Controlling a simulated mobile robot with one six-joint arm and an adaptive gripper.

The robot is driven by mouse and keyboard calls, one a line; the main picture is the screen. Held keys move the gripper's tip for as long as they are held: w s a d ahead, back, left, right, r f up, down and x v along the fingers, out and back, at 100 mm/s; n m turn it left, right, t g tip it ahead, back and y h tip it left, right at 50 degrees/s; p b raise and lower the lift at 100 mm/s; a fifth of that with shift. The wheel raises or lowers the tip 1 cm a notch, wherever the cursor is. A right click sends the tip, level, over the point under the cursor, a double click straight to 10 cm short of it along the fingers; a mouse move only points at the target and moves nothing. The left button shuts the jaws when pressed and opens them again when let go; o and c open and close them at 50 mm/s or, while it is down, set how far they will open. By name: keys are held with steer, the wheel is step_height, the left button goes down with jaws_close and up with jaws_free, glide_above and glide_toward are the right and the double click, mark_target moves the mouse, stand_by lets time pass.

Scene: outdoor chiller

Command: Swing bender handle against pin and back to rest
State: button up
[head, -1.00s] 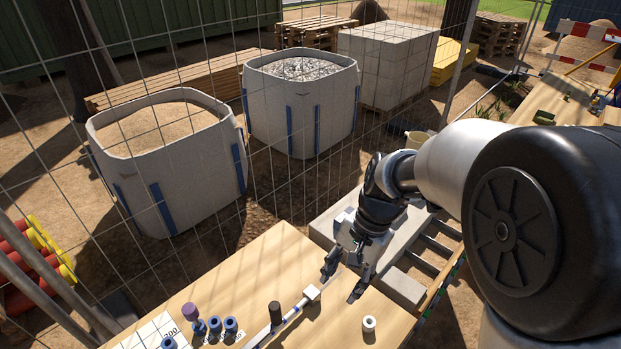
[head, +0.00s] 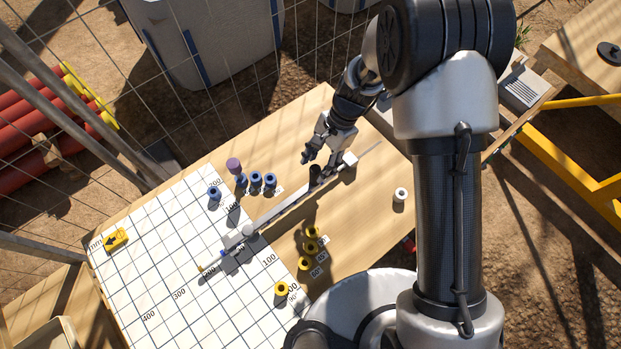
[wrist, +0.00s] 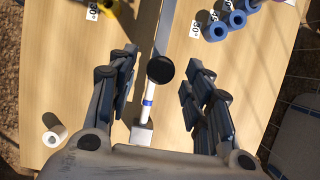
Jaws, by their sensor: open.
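The bender (head: 283,207) lies across the table as a long grey bar, ending near a white block (head: 350,160). Its handle has an upright black knob (head: 316,173), seen from above in the wrist view (wrist: 160,70). My gripper (head: 322,159) is open, its fingers to either side of the knob with gaps visible in the wrist view (wrist: 160,78). Yellow pins (head: 311,246) stand on one side of the bar and blue pins (head: 256,179) on the other, beside angle labels. A white rod with a blue band (wrist: 148,103) runs to the block.
A white gridded sheet (head: 170,280) covers the table's left part, with a yellow arrow block (head: 116,239) on it. A purple cylinder (head: 233,164) stands behind the blue pins. A white spool (head: 400,195) stands at the right. A wire fence (head: 250,60) runs behind the table.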

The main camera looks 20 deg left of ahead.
mark_target(311, 180)
steer(key=b+x, duration=0.1)
steer(key=x, duration=0.6)
steer(key=shift+f, duration=0.1)
steer(key=shift+c, duration=0.3)
jaws_close()
stand_by(0.7)
